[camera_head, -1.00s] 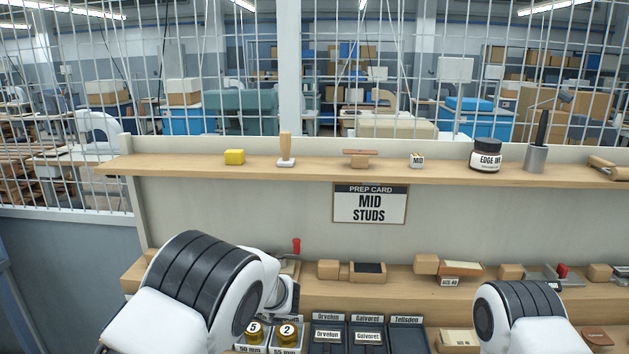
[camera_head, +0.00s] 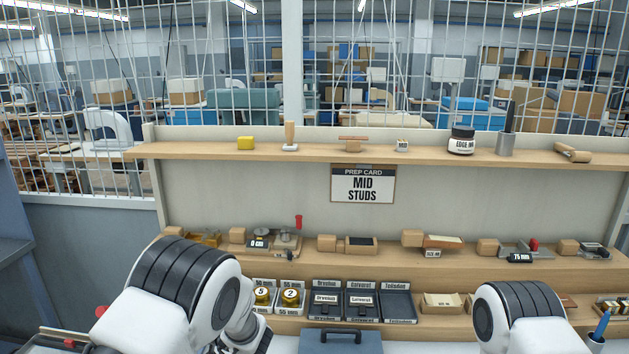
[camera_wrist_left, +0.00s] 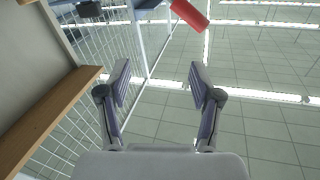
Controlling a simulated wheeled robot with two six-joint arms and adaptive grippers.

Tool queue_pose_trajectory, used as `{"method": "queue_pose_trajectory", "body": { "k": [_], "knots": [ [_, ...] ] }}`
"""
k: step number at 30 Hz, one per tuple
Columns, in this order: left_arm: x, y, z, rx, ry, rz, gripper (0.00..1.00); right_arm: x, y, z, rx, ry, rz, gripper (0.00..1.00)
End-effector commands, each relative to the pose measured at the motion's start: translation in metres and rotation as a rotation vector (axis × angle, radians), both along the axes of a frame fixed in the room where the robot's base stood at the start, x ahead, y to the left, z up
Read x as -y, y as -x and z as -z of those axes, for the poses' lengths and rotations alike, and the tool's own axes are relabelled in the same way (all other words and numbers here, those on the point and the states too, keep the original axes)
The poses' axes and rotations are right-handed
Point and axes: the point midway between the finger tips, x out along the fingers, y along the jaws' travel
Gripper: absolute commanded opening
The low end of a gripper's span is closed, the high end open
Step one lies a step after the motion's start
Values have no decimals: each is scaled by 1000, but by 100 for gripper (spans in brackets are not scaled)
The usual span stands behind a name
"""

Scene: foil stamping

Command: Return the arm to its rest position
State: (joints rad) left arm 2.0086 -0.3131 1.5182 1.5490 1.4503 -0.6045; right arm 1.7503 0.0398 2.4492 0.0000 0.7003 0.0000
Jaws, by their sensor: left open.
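My left arm (camera_head: 185,290) reaches in from the lower left in the head view, its white links and dark ribbed joint in front of the bench. Its fingers are hard to make out there. In the left wrist view my left gripper (camera_wrist_left: 160,68) has its two fingers spread wide, with nothing between them. A wooden ledge (camera_wrist_left: 45,120) lies to the left of the fingers, apart from them. My right arm (camera_head: 520,310) shows at the lower right in the head view, but its gripper is hidden.
Below are tools, foil rolls (camera_head: 290,296) and dark trays (camera_head: 397,302). A blue case (camera_head: 342,343) is at the bottom. A red cylinder (camera_wrist_left: 189,14) is beyond the left fingers.

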Motion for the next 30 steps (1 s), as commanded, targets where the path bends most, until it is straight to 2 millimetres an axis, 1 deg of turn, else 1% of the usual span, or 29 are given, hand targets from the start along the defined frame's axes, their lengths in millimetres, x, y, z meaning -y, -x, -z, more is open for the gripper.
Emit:
{"method": "queue_pose_trajectory", "body": {
  "k": [1,2,5,8,9,11,12,13,14,15,16,17,18,19,20,21,23,24,26,27,29,30],
  "knots": [
    [-7,1,15,-40,2,45,65,0,0,0,0,0,0,48],
    [-10,2,25,-66,6,80,65,0,0,0,-1,0,0,48],
    [-19,8,66,-169,40,207,65,0,0,0,-1,0,0,48],
    [-24,24,114,-296,108,337,65,0,1,0,-2,0,0,48],
    [-24,35,135,-357,147,391,65,0,1,0,-2,0,0,48],
    [-22,58,171,-459,224,471,65,0,1,0,-2,0,0,48],
    [-19,79,195,-535,287,522,65,0,1,0,-2,0,0,48],
    [-16,98,214,-596,340,561,65,0,1,0,-2,0,0,48],
    [-12,118,231,-657,396,595,65,0,1,0,-1,0,0,48],
    [-5,146,250,-735,472,634,65,0,1,0,-1,0,0,48],
    [-1,166,261,-788,526,659,65,0,0,0,-1,0,0,48],
    [4,186,271,-837,577,680,65,0,0,0,-1,0,0,48],
    [11,212,281,-898,643,703,65,0,0,0,-1,0,0,48],
    [15,230,287,-939,688,716,65,0,0,0,-1,0,0,48],
    [20,247,291,-978,732,729,65,0,0,0,-1,0,0,48],
    [26,269,296,-1028,788,743,65,0,0,0,-1,0,0,48],
    [34,301,299,-1096,865,759,65,0,1,0,-1,0,0,48],
    [40,321,300,-1138,914,766,65,0,1,0,-1,0,0,48],
    [47,349,299,-1198,983,777,65,0,1,0,-2,0,0,48],
    [52,367,298,-1235,1031,782,65,0,1,0,-1,0,0,48],
    [60,394,293,-1291,1098,788,65,0,1,0,-1,0,0,48],
    [59,389,324,-1281,1086,789,65,0,0,28,1,0,0,48]
  ]
}}
